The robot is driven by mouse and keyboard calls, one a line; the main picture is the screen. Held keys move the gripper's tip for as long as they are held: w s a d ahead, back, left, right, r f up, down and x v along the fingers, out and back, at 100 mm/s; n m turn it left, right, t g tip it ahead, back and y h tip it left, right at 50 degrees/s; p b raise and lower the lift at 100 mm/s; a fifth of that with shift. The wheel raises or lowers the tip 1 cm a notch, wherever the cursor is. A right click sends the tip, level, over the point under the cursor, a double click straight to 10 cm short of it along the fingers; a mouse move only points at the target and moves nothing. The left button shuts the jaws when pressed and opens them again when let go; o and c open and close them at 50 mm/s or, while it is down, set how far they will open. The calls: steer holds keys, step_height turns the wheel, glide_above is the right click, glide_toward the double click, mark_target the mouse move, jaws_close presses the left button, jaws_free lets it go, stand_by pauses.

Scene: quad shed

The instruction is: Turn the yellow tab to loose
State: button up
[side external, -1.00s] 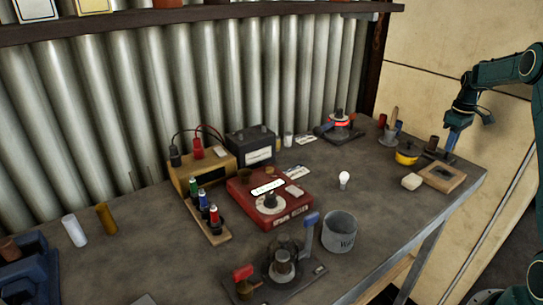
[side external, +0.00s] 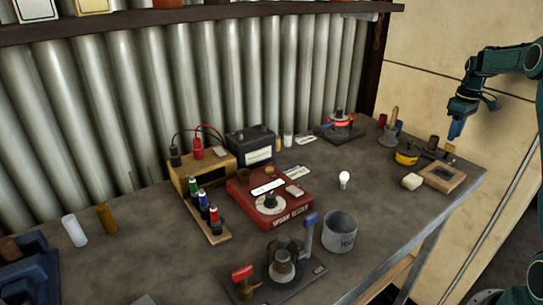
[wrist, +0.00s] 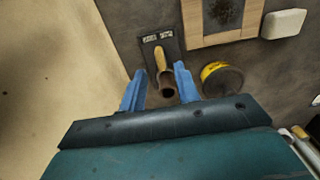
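The yellow tab (wrist: 160,60) lies on a small dark plate (wrist: 172,48) and runs from a brown round post (wrist: 168,86) toward two small white labels, whose print I cannot read. Its end is near the gap between the labels. In the side view the tab (side external: 450,147) is a small yellow patch at the bench's far right. My gripper (wrist: 159,70) is open, with its blue fingers on either side of the tab and post in the wrist view. In the side view my gripper (side external: 455,130) hangs above the plate, apart from the tab, holding nothing.
A yellow round tin (wrist: 221,78), a wooden frame (wrist: 222,18) and a whitish block (wrist: 284,23) are close by. The bench edge is close on the right.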

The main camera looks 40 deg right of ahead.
mark_target(450, 145)
step_height(450, 145, up, 10)
steer(key=shift+f, duration=0.2)
steer(key=shift+a, duration=0.1)
stand_by(0.4)
steer(key=a+r+t, duration=0.1)
steer(key=a+r, duration=0.2)
steer(key=a, duration=0.6)
steer(key=s+a+r+t+h, duration=0.1)
steer(key=a+r, duration=0.3)
steer(key=a, duration=0.5)
steer(key=a+r+t, duration=0.1)
steer(key=a+r, duration=0.2)
steer(key=a, duration=0.6)
steer(key=s+a+f+t, duration=0.1)
steer(key=s+a+f, duration=0.2)
steer(key=s+a, duration=0.5)
steer(key=s+a+f+t+y, duration=0.1)
steer(key=s+a+f, duration=0.3)
steer(key=s+a, duration=0.5)
steer(key=shift+s+a+t, duration=0.15)
steer(key=shift+s+t, duration=0.15)
